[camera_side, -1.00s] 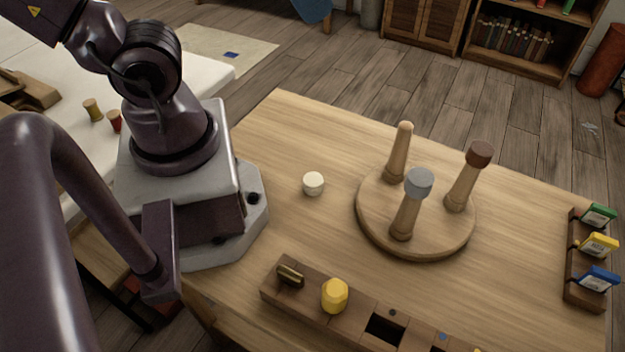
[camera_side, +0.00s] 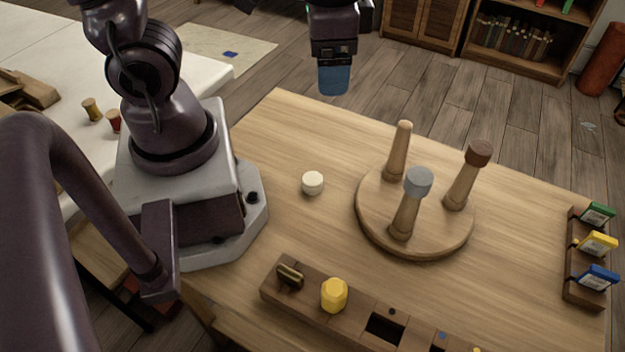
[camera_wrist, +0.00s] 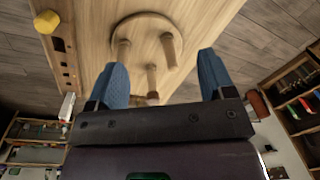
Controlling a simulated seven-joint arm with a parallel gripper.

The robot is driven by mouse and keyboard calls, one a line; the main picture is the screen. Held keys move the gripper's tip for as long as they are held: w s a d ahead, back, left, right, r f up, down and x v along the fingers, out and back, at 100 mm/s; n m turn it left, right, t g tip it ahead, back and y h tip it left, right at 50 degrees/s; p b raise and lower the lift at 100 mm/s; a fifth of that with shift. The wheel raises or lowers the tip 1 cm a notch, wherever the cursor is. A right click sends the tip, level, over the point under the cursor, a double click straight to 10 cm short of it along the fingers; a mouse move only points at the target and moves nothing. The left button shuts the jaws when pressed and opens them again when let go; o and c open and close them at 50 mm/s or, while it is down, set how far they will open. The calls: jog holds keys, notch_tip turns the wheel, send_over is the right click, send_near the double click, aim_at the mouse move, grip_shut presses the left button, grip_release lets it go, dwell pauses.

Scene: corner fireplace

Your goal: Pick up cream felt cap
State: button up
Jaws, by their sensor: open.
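The cream felt cap (camera_side: 313,183) is a small, pale round piece on the wooden table, between my base and the round peg board (camera_side: 372,228) in the side view. It stands apart from everything else. I cannot make it out in the wrist view. My gripper (camera_side: 334,92) has blue fingers and is high at the top of the side view, pointing down, well away from the cap. In the wrist view its fingers (camera_wrist: 160,62) are spread apart with nothing held between them.
The board carries three upright pegs, one with a grey cap (camera_side: 419,181) and one with a brown cap (camera_side: 479,152). A wooden rack (camera_side: 357,312) with a yellow block (camera_side: 334,295) lies at the front. A card holder (camera_side: 574,262) stands at the right edge. Table around the cap is clear.

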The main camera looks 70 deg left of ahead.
aim_at(316, 180)
notch_tip(316, 180, down, 14)
jog(key=w+d+m+g+y, duration=0.2)
jog(key=m+g+y, duration=0.15)
jog(key=m, duration=0.35)
jog(key=shift+h, duration=0.45)
jog(key=x, duration=1.2)
jog(key=shift+s, duration=0.1)
jog(key=c, duration=0.9)
